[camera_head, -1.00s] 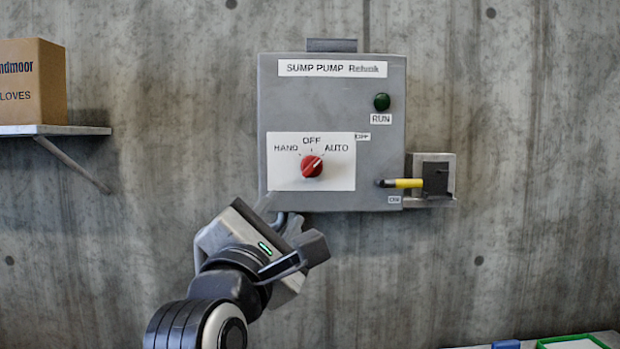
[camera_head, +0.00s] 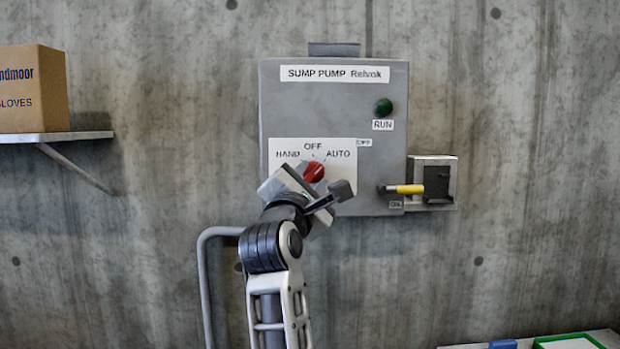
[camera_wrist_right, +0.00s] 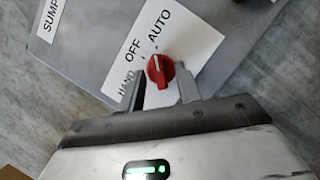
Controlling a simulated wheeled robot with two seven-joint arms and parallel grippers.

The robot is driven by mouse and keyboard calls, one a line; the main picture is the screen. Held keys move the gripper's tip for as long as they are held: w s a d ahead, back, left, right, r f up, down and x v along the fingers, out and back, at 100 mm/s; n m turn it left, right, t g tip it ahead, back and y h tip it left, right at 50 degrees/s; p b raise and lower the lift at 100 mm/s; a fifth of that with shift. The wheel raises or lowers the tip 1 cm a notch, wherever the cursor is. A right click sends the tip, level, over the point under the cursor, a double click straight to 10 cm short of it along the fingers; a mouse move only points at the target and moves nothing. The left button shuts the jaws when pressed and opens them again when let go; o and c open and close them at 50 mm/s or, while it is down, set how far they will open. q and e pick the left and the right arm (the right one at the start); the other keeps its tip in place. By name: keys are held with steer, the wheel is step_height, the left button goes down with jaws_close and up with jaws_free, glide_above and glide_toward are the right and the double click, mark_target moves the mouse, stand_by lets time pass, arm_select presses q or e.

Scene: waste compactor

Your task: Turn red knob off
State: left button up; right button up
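The red knob (camera_head: 314,171) is on a white label plate low on the grey SUMP PUMP panel (camera_head: 330,110). HAND, OFF and AUTO are printed around it. In the right wrist view the red knob (camera_wrist_right: 160,71) shows its white mark pointing toward AUTO. My right gripper (camera_head: 304,184) is in front of the panel, just below the knob, covering part of the label plate. In the right wrist view its two fingers are open, with the knob in line with the gap at their tips. Contact cannot be told. My left gripper is not in view.
A green RUN light (camera_head: 383,107) is above right of the knob. A grey pipe (camera_head: 205,280) runs below the panel. A shelf (camera_head: 55,137) with a cardboard box (camera_head: 35,90) is at the left.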

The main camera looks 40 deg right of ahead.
jaws_close()
